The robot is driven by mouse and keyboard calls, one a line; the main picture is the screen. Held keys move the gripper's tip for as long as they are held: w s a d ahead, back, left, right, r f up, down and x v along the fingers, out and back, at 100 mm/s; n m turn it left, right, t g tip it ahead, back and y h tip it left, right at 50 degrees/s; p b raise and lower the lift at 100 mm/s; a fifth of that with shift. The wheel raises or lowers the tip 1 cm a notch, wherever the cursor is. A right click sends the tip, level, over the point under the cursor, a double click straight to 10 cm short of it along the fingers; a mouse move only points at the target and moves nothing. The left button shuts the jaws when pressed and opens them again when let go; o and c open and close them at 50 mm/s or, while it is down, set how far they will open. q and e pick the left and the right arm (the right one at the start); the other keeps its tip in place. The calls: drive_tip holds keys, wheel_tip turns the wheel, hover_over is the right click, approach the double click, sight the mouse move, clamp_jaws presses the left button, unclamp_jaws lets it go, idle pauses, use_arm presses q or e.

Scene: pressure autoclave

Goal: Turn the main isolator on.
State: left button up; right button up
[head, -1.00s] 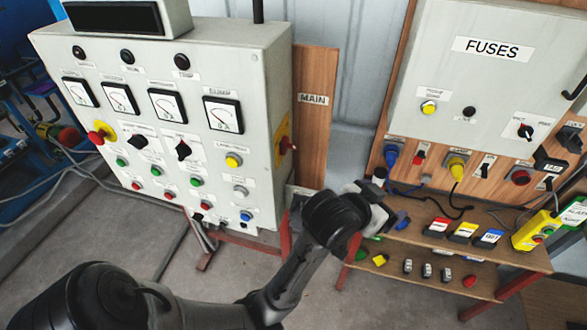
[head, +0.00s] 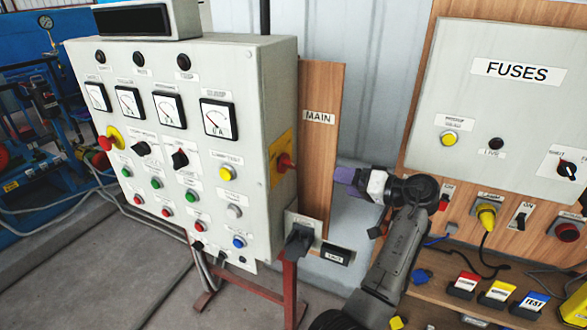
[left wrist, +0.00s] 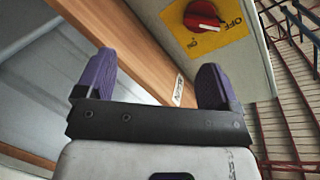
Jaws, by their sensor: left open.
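The main isolator is a red rotary knob (head: 286,163) on a yellow plate (head: 279,150) on the right side wall of the grey control cabinet. In the left wrist view the red knob (left wrist: 203,15) sits at the upper right, with OFF and ON printed on its yellow plate (left wrist: 236,33). The knob's pale mark seems to lie towards OFF. My left gripper (head: 348,180) is open and empty, to the right of the knob and apart from it. Its purple fingers (left wrist: 160,82) show in the left wrist view. My right gripper is out of view.
A wooden board (head: 319,150) labelled MAIN stands right beside the cabinet (head: 190,75). A black lever switch (head: 299,240) sits below the knob. The fuse box (head: 505,105) and a shelf with several coloured blocks lie to the right.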

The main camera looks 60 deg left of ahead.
sight(294, 165)
use_arm(q)
drive_tip(key=s+a+n+g, duration=0.1)
drive_tip(key=s+a, duration=0.2)
drive_tip(key=s+a+r+n+g+p, duration=0.1)
drive_tip(key=s+a, duration=0.2)
drive_tip(key=s+a+r+g, duration=0.1)
drive_tip(key=s+a, duration=0.3)
drive_tip(key=shift+r+n+y, duration=0.15)
drive_tip(key=shift+n+y, duration=0.15)
drive_tip(key=shift+n, duration=0.1)
drive_tip(key=shift+c, duration=0.4)
drive_tip(key=c, duration=0.8)
drive_tip(key=shift+r, duration=0.1)
drive_tip(key=shift+p, duration=0.35)
